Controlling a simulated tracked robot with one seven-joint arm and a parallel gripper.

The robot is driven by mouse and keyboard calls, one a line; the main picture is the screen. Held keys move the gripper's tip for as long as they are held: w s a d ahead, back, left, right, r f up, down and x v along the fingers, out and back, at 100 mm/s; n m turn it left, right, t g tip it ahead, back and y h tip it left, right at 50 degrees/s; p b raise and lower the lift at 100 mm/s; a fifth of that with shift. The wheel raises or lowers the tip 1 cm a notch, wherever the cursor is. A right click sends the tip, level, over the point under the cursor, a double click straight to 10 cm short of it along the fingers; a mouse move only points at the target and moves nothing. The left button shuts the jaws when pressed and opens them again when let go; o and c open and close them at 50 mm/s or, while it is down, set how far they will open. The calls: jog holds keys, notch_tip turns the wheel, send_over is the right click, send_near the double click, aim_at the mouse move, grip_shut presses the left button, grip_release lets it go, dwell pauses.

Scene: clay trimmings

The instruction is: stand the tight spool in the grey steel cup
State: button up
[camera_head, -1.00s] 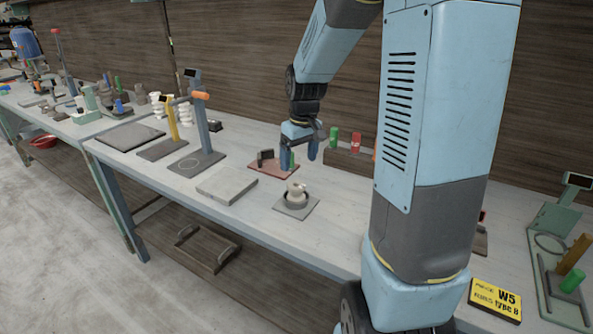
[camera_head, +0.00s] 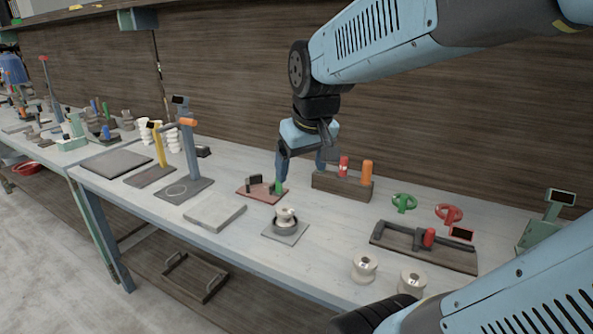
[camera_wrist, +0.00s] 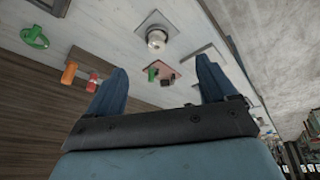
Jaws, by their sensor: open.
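A cream spool (camera_head: 285,213) sits in a dark grey round cup (camera_head: 285,228) on a square grey plate near the bench's front edge. The spool looks roughly upright; how deep it sits is too small to tell. It also shows in the wrist view (camera_wrist: 156,39). Two more cream spools stand on the bench, one (camera_head: 364,267) and another (camera_head: 412,283) to the right. Which spool is the tight one I cannot tell. My gripper (camera_head: 303,168) is open and empty, above and behind the cup; its spread fingers also show in the wrist view (camera_wrist: 160,86).
A red plate (camera_head: 252,195) with a green peg and dark blocks lies near my gripper. A dark block with red and orange pegs (camera_head: 342,186) stands behind. A dark fixture (camera_head: 423,249) and green and red handwheels are at right. A flat grey slab (camera_head: 214,212) lies left of the cup.

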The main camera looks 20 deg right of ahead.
jog(key=s+r+m+t, duration=0.1)
jog(key=s, duration=0.6)
jog(key=shift+a+r, duration=0.25)
jog(key=shift+a, duration=0.1)
